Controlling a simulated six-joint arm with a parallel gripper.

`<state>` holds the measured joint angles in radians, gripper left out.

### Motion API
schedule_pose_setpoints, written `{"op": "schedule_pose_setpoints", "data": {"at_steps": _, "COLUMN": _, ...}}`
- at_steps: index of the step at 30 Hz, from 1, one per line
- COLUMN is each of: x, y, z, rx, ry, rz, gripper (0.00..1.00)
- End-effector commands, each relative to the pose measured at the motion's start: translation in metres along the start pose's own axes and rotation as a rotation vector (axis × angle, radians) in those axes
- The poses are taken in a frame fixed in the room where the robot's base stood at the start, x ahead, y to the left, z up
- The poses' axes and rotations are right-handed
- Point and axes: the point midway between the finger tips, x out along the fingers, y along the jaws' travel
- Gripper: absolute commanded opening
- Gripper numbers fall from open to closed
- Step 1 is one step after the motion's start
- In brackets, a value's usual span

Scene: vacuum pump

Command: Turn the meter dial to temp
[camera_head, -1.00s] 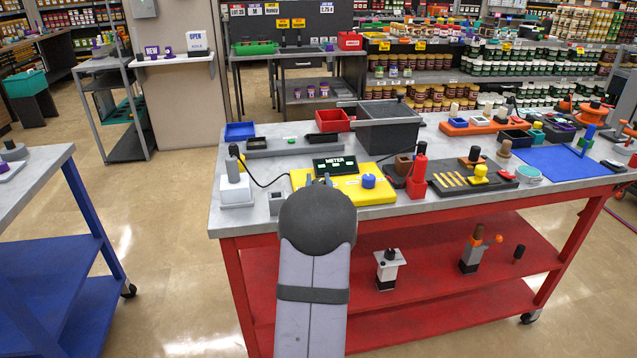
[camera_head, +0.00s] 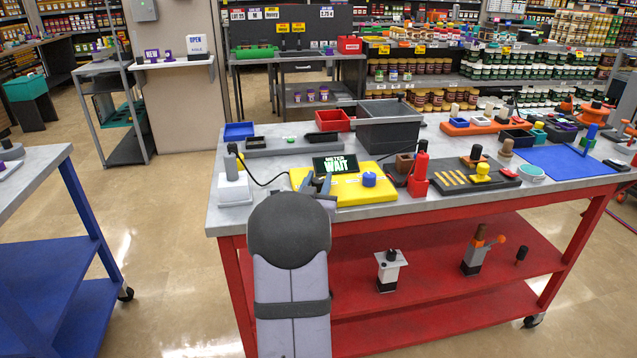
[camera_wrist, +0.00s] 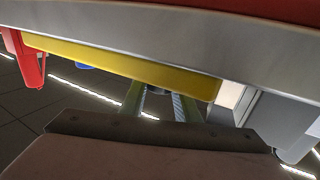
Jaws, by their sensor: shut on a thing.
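The meter is a yellow block (camera_head: 350,195) on the grey bench top. Its black display (camera_head: 335,165) reads "METER" and "WAIT" in bright letters. A blue knob (camera_head: 369,179) stands on the right part of the block, clear of my gripper. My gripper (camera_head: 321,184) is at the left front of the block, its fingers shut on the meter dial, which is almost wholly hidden. In the wrist view, the fingers (camera_wrist: 160,97) reach the yellow block (camera_wrist: 120,68), with a small dark part between them. The dial's pointer and markings are not visible.
A grey and white device (camera_head: 234,185) with a black cable stands left of the meter. A red bottle-like item (camera_head: 420,172) and a dark tray with yellow pieces stand to the right. A grey bin (camera_head: 388,130) is behind. Bench space in front of the meter is narrow.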

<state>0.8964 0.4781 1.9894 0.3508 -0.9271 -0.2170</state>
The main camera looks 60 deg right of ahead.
Motion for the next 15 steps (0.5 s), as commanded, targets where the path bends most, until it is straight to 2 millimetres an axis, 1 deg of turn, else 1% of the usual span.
{"op": "schedule_pose_setpoints", "data": {"at_steps": 1, "x": 0.0003, "y": 0.0000, "z": -0.0025, "rx": 0.002, "ry": 0.005, "rz": 0.002, "gripper": 0.07}}
{"op": "schedule_pose_setpoints", "data": {"at_steps": 7, "x": 0.0003, "y": 0.0002, "z": -0.0025, "rx": 0.002, "ry": 0.005, "rz": 0.001, "gripper": 0.07}}
{"op": "schedule_pose_setpoints", "data": {"at_steps": 8, "x": 0.0003, "y": 0.0002, "z": -0.0025, "rx": 0.002, "ry": 0.005, "rz": 0.001, "gripper": 0.34}}
{"op": "schedule_pose_setpoints", "data": {"at_steps": 9, "x": 0.0003, "y": 0.0001, "z": -0.0024, "rx": 0.002, "ry": 0.004, "rz": 0.001, "gripper": 0.43}}
{"op": "schedule_pose_setpoints", "data": {"at_steps": 10, "x": 0.0003, "y": 0.0001, "z": -0.0023, "rx": 0.002, "ry": 0.004, "rz": 0.000, "gripper": 0.48}}
{"op": "schedule_pose_setpoints", "data": {"at_steps": 15, "x": 0.0001, "y": 0.0001, "z": -0.0012, "rx": 0.001, "ry": 0.002, "rz": 0.000, "gripper": 0.48}}
